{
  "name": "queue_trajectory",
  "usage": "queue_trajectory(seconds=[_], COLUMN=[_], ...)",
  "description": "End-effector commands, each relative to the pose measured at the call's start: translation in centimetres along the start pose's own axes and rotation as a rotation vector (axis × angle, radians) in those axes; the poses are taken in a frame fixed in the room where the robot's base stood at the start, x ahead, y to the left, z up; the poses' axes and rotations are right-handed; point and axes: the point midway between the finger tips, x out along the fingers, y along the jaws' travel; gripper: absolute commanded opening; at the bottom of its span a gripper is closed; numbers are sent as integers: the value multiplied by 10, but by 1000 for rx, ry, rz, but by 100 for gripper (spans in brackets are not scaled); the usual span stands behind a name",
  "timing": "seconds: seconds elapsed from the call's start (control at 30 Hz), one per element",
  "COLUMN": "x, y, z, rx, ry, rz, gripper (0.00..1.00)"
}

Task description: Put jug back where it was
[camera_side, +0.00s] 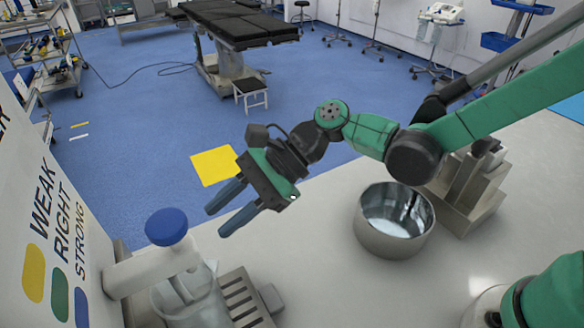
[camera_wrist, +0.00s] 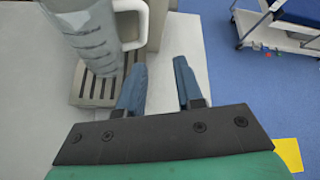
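A clear jug (camera_side: 185,305) stands at the lower left in the side view, by the dispenser (camera_side: 150,270) with the blue knob (camera_side: 167,227). In the wrist view the jug (camera_wrist: 92,45) is at the upper left, on or over a slatted drip tray (camera_wrist: 100,92), with its handle (camera_wrist: 136,24) toward the right. My gripper (camera_side: 215,221) is in the air above the white table, right of the dispenser. Its two blue fingers are apart with nothing between them; in the wrist view my gripper (camera_wrist: 159,66) is apart from the handle.
A shiny metal pot (camera_side: 393,235) stands on the white table (camera_side: 330,285), right of my gripper. The slatted tray (camera_side: 243,300) sticks out beside the jug. The tall label panel (camera_side: 40,200) bounds the left. The table between tray and pot is clear.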

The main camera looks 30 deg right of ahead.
Motion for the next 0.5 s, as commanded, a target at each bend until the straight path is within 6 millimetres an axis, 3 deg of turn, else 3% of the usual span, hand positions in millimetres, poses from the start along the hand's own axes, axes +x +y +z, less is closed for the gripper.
queue_trajectory(seconds=[0.1,0.2,0.5], x=[25,34,67], y=[7,11,16], z=[8,12,19], rx=[176,264,302], ry=[-109,-156,-176], rz=[62,95,113], gripper=[31,31,31])
